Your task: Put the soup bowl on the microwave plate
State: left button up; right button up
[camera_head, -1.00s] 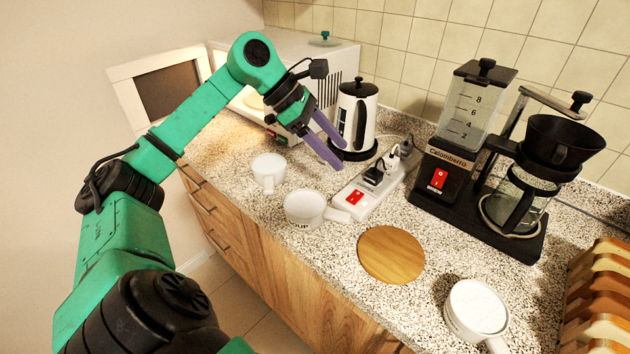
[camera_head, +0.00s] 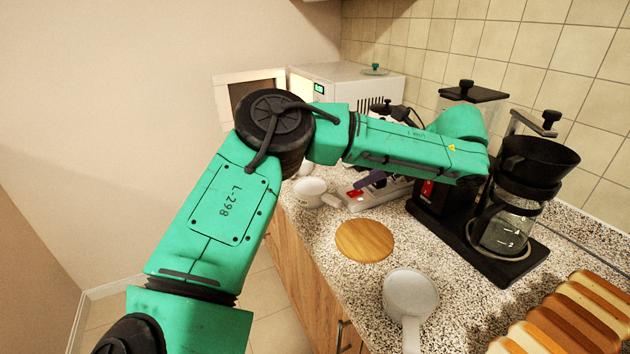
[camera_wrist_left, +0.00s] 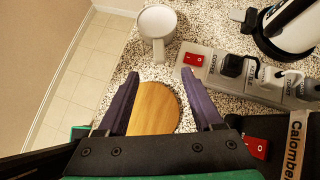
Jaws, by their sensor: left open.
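The soup bowl (camera_head: 310,191) is a white handled bowl on the speckled counter, left of the power strip; its label showed earlier but is not readable now. A white handled bowl, apparently the same one, stands beyond my fingers in the left wrist view (camera_wrist_left: 157,21). My left gripper (camera_head: 372,180) is mostly hidden behind my arm in the head view. In the left wrist view its purple fingers (camera_wrist_left: 160,77) are spread, empty, above the round wooden board and short of the bowl. The microwave (camera_head: 350,78) is at the back with its door (camera_head: 222,100) open; its plate is hidden.
The round wooden board (camera_head: 364,241) lies in front of the power strip (camera_wrist_left: 224,68). Another white handled bowl (camera_head: 410,294) stands nearer me. The coffee machine (camera_head: 477,240) and a rack with bread-like slices (camera_head: 570,318) are at right. The kettle (camera_wrist_left: 290,25) stands beyond the strip.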

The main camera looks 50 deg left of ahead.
pick_arm(q)
jog(key=p, duration=0.2)
send_near(327, 196)
jog(key=x, duration=0.3)
jog(key=shift+s+r, duration=0.1)
jog(key=shift+a+f, duration=0.2)
jog(key=shift+f, duration=0.05)
jog(key=p+x, duration=0.2)
jog(key=x, duration=0.3)
jog(key=shift+a+f, duration=0.15)
jog(key=c, duration=0.5)
grip_shut()
pick_arm(e)
notch_tip(327, 196, up, 4)
jog(key=shift+s+a+r, duration=0.1)
jog(key=shift+a+r, duration=0.05)
